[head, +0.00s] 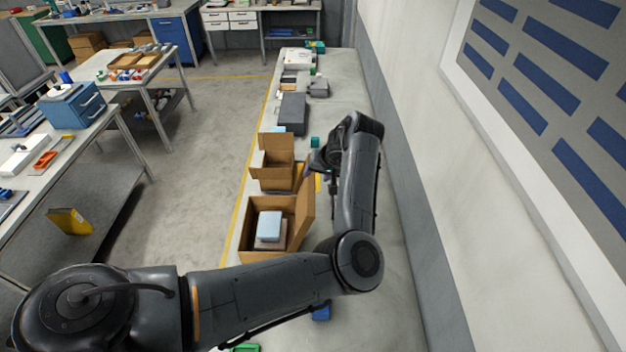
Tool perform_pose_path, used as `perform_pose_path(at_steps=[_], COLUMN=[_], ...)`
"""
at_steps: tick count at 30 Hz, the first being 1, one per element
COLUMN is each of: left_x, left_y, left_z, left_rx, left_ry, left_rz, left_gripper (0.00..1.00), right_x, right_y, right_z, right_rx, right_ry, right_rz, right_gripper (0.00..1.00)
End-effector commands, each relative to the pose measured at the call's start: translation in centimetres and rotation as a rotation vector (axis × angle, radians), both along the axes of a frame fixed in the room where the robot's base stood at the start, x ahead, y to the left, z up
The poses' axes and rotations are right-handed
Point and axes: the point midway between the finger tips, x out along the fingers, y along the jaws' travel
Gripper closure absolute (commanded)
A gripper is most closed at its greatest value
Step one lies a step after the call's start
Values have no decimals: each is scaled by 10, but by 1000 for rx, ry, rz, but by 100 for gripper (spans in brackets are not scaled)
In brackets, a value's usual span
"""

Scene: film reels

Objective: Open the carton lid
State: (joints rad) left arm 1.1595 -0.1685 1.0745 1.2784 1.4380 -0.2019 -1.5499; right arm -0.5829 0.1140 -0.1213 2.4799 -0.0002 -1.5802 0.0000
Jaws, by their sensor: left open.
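A near brown carton (249,232) stands on the long bench with its top open. A light blue box (269,225) lies on a brownish one inside it. A flap (305,213) stands up along its right side. A second, smaller carton (270,178) stands just behind, with a raised flap (279,142); its inside is partly hidden. My left gripper (316,168) is open, pointing down and left, close to the top of the near carton's right flap. I cannot tell whether it touches the flap. My right gripper is out of view.
A dark grey case (293,112) and a small teal item (315,141) lie farther along the bench. A blue item (320,312) sits at the near end, partly under my arm. The wall (450,200) bounds the right side; open floor (190,170) lies left.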

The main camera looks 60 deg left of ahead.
Motion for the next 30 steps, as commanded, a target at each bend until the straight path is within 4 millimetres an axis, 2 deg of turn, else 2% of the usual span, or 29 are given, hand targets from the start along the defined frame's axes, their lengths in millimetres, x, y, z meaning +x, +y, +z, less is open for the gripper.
perform_pose_path(at_steps=[6,12,25,30], left_x=[-2,-2,-3,-3], left_y=[17,26,30,30], left_z=[-29,-47,-54,-54], left_rx=[0,1,1,1], left_ry=[3,1,-1,-1], left_rz=[0,-1,0,0], left_gripper=[44,44,44,68], right_x=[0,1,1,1], right_y=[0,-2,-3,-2], right_z=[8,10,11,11], right_rx=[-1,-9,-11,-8], right_ry=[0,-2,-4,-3], right_rz=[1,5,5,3], right_gripper=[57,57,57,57])
